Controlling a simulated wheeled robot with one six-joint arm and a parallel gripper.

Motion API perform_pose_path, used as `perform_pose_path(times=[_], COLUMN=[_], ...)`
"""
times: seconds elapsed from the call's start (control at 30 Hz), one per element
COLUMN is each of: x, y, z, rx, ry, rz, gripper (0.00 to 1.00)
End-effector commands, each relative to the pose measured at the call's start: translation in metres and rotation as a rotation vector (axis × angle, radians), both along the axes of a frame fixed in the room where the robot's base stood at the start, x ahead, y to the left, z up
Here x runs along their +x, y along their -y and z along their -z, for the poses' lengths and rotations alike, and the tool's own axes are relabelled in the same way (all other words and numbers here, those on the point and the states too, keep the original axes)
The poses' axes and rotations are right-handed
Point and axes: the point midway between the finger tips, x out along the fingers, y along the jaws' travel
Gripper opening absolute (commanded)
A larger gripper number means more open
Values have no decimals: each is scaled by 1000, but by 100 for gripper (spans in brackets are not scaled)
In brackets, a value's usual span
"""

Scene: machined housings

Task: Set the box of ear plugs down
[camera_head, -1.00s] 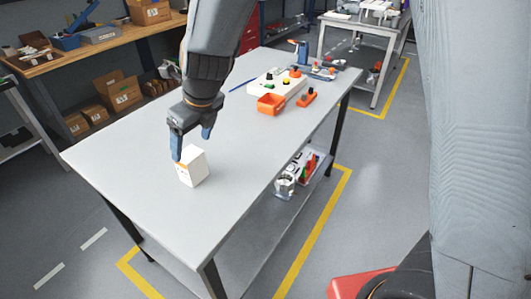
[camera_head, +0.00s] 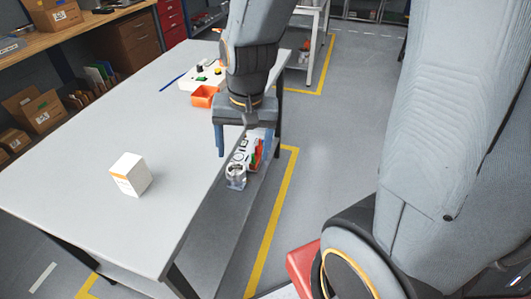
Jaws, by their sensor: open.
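The box of ear plugs (camera_head: 130,175) is a small white carton with an orange band. It stands upright on the grey table (camera_head: 75,215), near the table's front part. My gripper (camera_head: 244,150) is open and empty. It hangs to the right of the box, well apart from it, over the table's right edge in the picture. Nothing hides the box.
An orange bin (camera_head: 204,96) and a white panel with buttons (camera_head: 208,76) are at the table's far end, partly behind my arm. A glass jar (camera_head: 236,176) stands on the lower shelf. The tabletop around the box is clear.

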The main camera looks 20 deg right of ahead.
Motion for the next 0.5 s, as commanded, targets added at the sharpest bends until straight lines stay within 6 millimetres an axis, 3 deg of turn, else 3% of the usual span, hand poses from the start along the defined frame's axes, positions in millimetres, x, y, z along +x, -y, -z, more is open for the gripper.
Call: perform_pose_path(times=[0.1, 0.2, 0.5], x=[-18, -29, -37], y=[23, 35, 43], z=[2, 3, 4], rx=[-51, -78, -96], ry=[-11, -20, -28], rz=[-194, -313, -404], gripper=[73, 73, 73])
